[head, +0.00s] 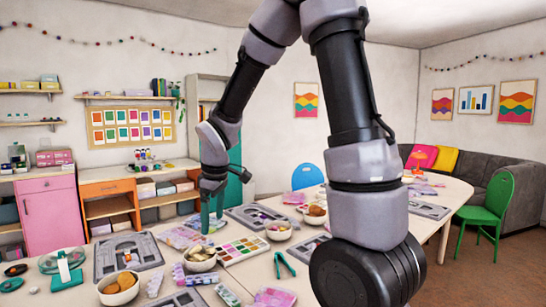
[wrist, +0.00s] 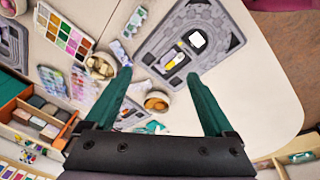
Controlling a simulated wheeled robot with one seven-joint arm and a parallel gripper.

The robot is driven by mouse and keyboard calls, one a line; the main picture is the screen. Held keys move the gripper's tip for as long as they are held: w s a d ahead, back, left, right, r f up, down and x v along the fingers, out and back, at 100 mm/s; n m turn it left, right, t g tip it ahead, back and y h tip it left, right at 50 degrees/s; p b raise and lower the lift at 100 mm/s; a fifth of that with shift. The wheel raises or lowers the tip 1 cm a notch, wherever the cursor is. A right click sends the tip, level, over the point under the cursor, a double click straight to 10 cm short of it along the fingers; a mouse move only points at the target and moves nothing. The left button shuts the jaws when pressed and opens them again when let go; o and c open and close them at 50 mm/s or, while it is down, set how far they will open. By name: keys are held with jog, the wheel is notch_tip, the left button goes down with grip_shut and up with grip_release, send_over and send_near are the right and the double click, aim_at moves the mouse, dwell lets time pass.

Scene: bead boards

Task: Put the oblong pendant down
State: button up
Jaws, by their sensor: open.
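My gripper (wrist: 158,73) has two teal fingers spread wide, with nothing held between them. In the head view my gripper (head: 207,222) points down above the table, near a grey bead board. In the wrist view a grey bead board (wrist: 160,45) with curved channels lies beyond the fingertips. The yellow piece may be the oblong pendant; I cannot tell for sure. My gripper appears apart from both pieces.
A paint palette (wrist: 63,32) and bowls, one of them holding brown pieces (wrist: 157,102), stand near the board. In the head view teal tweezers (head: 285,265) and another grey board (head: 104,262) lie on the crowded table. Bare tabletop (wrist: 258,85) shows right of the board.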

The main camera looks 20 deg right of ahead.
jog(key=s+d+r+m+t, duration=0.2)
jog(key=s+d+r+m, duration=0.3)
jog(key=s+r+m, duration=0.2)
jog(key=s+d+r+m+t+y, duration=0.1)
jog(key=s+d+r+m+t, duration=0.1)
jog(key=s+d+r+m, duration=0.4)
notch_tip(320, 180, up, 6)
jog(key=s+m, duration=0.1)
jog(key=s, duration=0.1)
jog(key=shift+s+m+t, duration=0.3)
jog(key=shift+s+t, duration=0.05)
jog(key=shift+t, duration=0.05)
jog(key=shift+f, duration=0.1)
